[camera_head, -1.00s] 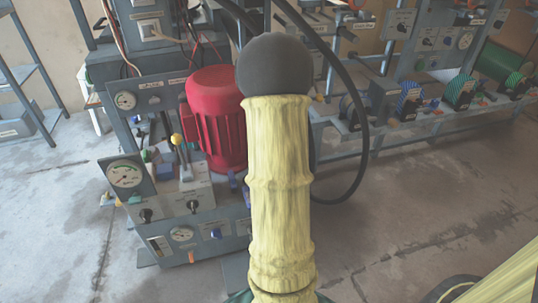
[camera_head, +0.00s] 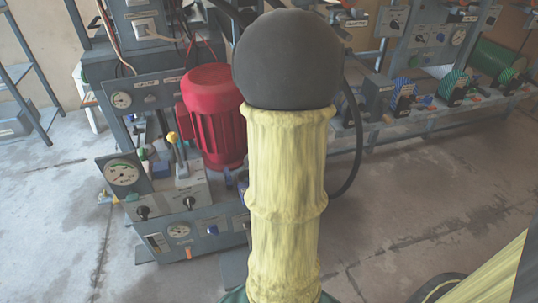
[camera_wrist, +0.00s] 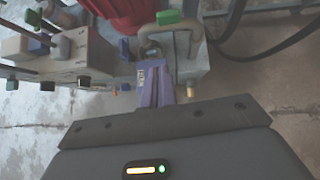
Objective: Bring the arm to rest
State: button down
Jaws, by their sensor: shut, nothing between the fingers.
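My arm (camera_head: 285,180), in a pale yellow sleeve with a dark rounded joint on top, stands upright in the middle of the head view. My gripper is hidden in that view. In the wrist view its dark body fills the bottom edge, and its narrow violet-grey fingers (camera_wrist: 155,75) are together, with nothing seen held between them. They point toward a grey bench with small levers and a green-topped part, and I cannot tell how far off this is.
A grey machine with a red motor (camera_head: 213,115), a gauge (camera_head: 122,172) and levers stands left of my arm. Behind right is a long rack with a green drum (camera_head: 492,60). A black hose (camera_head: 352,140) hangs behind my arm. Concrete floor at front left is clear.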

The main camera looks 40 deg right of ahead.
jog(key=shift+v, duration=0.8)
